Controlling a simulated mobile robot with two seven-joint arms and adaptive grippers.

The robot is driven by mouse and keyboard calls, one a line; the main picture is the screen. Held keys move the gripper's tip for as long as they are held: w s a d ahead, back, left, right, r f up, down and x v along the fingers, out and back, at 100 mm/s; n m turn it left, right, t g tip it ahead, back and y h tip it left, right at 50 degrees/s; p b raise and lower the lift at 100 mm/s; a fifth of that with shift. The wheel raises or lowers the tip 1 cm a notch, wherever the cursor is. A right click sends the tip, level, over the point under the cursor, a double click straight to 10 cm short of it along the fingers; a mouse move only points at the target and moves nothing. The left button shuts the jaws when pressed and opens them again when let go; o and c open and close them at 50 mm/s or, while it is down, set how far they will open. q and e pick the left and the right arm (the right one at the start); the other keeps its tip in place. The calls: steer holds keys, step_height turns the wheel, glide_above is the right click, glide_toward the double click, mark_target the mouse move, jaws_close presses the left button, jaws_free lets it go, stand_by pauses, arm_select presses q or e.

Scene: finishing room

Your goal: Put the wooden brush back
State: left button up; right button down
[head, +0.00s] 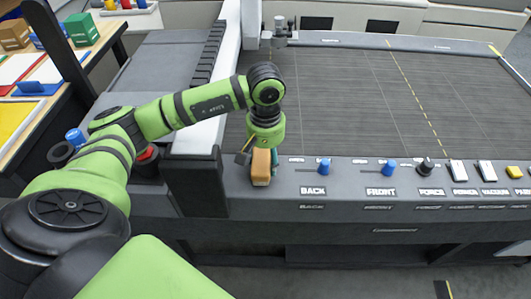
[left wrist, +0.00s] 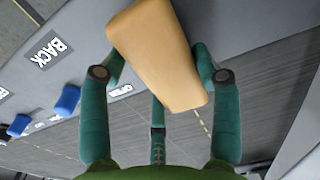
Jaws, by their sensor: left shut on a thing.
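The wooden brush (head: 261,168) is a light tan block at the front left of the machine's front panel, left of the BACK label. It also shows in the left wrist view (left wrist: 155,50), large and tilted between the fingers. My left gripper (head: 263,158) points down at the panel and is shut on the brush, with teal fingers on both sides. I cannot tell whether the brush touches the panel, and its bristles are not visible. My right gripper is in neither view.
The front panel (head: 340,205) carries blue knobs (head: 324,166), a black knob (head: 426,165) and white switches (head: 458,170). Behind it lies a wide grey slatted bed (head: 350,95), mostly clear. A side table with coloured boxes (head: 82,29) stands at the left.

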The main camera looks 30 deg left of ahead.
mark_target(266, 155)
arm_select(q)
steer(key=shift+f, duration=0.2)
steer(key=o, duration=1)
steer(key=shift+r, duration=0.1)
steer(key=shift+r, duration=0.35)
step_height(266, 155, up, 10)
steer(key=b, duration=0.2)
steer(key=shift+b, duration=0.35)
steer(key=shift+r, duration=0.8)
